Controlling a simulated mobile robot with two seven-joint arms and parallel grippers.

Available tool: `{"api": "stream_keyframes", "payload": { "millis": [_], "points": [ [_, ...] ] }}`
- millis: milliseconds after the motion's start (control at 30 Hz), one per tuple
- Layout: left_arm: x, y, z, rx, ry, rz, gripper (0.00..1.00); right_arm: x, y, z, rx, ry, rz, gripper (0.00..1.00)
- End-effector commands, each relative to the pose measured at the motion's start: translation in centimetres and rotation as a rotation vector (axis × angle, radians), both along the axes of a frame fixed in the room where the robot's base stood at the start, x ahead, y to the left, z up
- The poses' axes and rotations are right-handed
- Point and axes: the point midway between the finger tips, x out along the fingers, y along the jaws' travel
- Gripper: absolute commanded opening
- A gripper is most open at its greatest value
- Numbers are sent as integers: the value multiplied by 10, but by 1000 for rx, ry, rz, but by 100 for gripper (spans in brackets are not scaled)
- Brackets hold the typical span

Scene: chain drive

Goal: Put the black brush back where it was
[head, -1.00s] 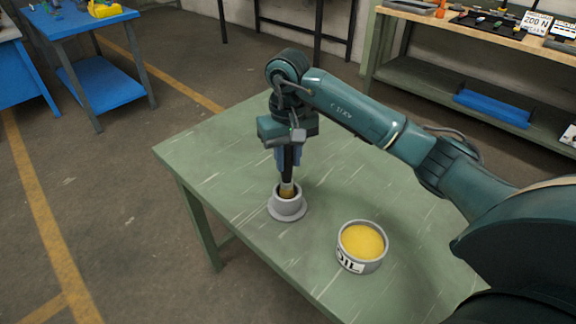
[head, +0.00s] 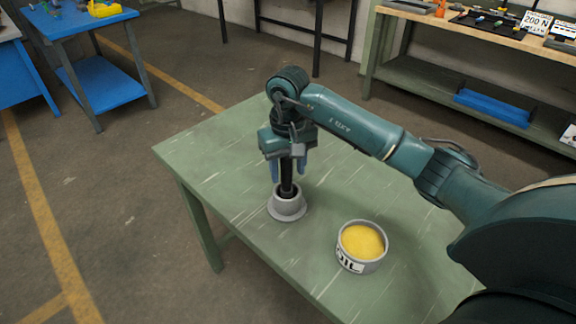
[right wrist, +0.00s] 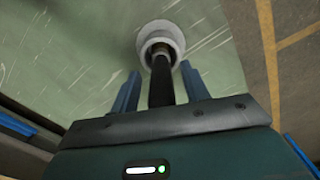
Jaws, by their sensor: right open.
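The black brush (head: 287,178) stands upright in a grey round holder (head: 288,207) with a wide base on the green table. Its bristle end is hidden inside the holder. My right gripper (head: 288,178) is open around the handle, with a blue finger on each side and apart from it. In the right wrist view the brush handle (right wrist: 161,82) runs between the open fingers (right wrist: 158,90) into the holder (right wrist: 160,38). My left gripper is in neither view.
A grey tin of yellow oil (head: 361,246) stands on the green table (head: 225,150), right of the holder and nearer me. The table's left part is clear. A blue table (head: 95,20) and a shelf bench (head: 450,95) stand farther back.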

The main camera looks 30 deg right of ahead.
Motion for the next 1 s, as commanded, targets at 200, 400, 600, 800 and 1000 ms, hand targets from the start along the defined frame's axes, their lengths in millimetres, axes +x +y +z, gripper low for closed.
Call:
{"api": "stream_keyframes", "payload": {
  "millis": [200,400,600,800,1000],
  "points": [
    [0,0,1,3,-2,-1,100,1,0,12,0,-3,0,46],
    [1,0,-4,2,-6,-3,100,1,-1,54,-1,-7,0,46],
    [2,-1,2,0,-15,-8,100,1,-1,97,-2,-5,-1,46],
    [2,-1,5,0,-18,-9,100,1,0,118,-1,-1,-1,46],
    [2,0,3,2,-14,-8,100,0,0,123,0,1,-1,46]
  ]
}}
